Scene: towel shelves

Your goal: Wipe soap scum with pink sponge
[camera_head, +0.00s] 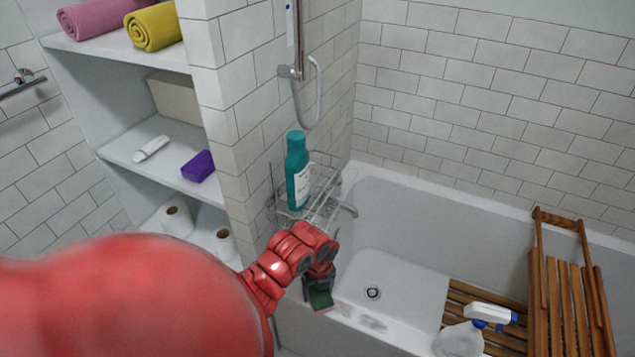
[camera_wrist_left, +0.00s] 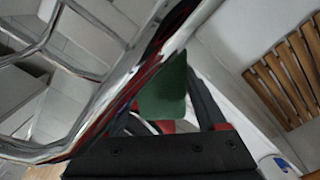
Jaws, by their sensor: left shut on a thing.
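My left gripper (camera_head: 319,290) is shut on the sponge (camera_head: 321,300), whose green face shows with a thin pinkish edge below. In the left wrist view the green face of the sponge (camera_wrist_left: 165,92) shows between the dark fingers. The sponge is over the bathtub's near rim, at the left end; I cannot tell whether it touches the rim. Greyish soap scum (camera_head: 372,323) marks the white rim just right of the sponge, with another smear closer to it. My right gripper is not in view.
A wire rack (camera_head: 322,208) with a teal bottle (camera_head: 297,172) stands close behind my left gripper; its chrome bars (camera_wrist_left: 95,85) fill the wrist view's left. A spray bottle (camera_head: 462,338) is at the rim's right, before a wooden bath seat (camera_head: 560,300). Shelves (camera_head: 130,150) are left.

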